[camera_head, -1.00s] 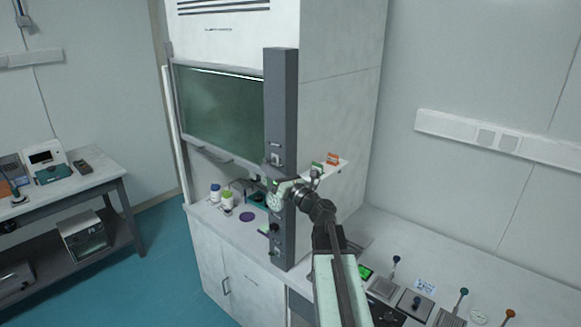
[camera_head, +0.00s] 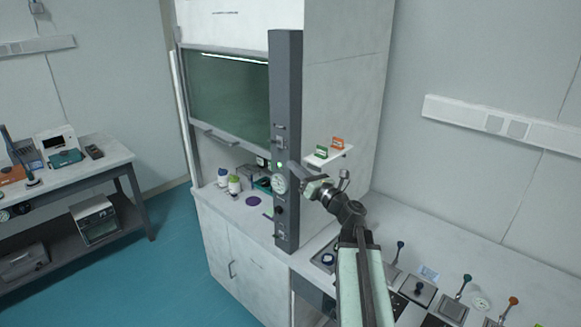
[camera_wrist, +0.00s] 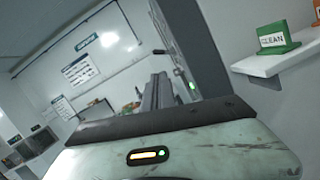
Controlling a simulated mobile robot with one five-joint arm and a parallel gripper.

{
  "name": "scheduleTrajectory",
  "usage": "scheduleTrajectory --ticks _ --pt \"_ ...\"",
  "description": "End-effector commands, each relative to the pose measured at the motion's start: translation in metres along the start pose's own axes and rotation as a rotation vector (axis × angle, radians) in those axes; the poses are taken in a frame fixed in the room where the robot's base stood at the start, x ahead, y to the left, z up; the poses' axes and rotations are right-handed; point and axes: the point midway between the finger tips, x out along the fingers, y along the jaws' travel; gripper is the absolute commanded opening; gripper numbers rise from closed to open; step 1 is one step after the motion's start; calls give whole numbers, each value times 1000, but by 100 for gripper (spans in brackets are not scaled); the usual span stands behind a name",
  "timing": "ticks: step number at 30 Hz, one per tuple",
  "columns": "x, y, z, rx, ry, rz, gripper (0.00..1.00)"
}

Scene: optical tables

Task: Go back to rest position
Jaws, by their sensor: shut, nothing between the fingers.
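My gripper (camera_head: 293,172) is at the end of my arm, in front of the grey column of the fume hood (camera_head: 287,90). In the head view it overlaps the column close to a round dial (camera_head: 279,184); whether it touches cannot be told. Its fingers (camera_wrist: 156,92) are together and empty in the wrist view. A small white shelf (camera_head: 330,159) is just right of my gripper, bearing a green sign (camera_head: 321,152) and an orange sign (camera_head: 338,143). The green sign reads CLEAN in the wrist view (camera_wrist: 277,38).
White and dark bottles (camera_head: 234,184) stand inside the hood below the raised sash (camera_head: 228,97). A bench (camera_head: 455,262) at right holds several knobbed devices (camera_head: 419,290). A side table (camera_head: 115,160) with instruments stands at left. The blue floor between is clear.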

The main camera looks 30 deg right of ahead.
Motion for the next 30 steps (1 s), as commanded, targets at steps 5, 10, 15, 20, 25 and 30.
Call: scheduleTrajectory --ticks 5,10,15,20,25,30 --pt "0 -1 1 0 0 -1 0" --pt "0 -1 1 -1 -1 -2 0" --pt "18 25 -23 11 14 47 0" --pt "59 116 -100 -10 113 198 0" --pt "60 215 -212 -327 352 440 0" --pt "7 280 -335 -902 590 837 0"
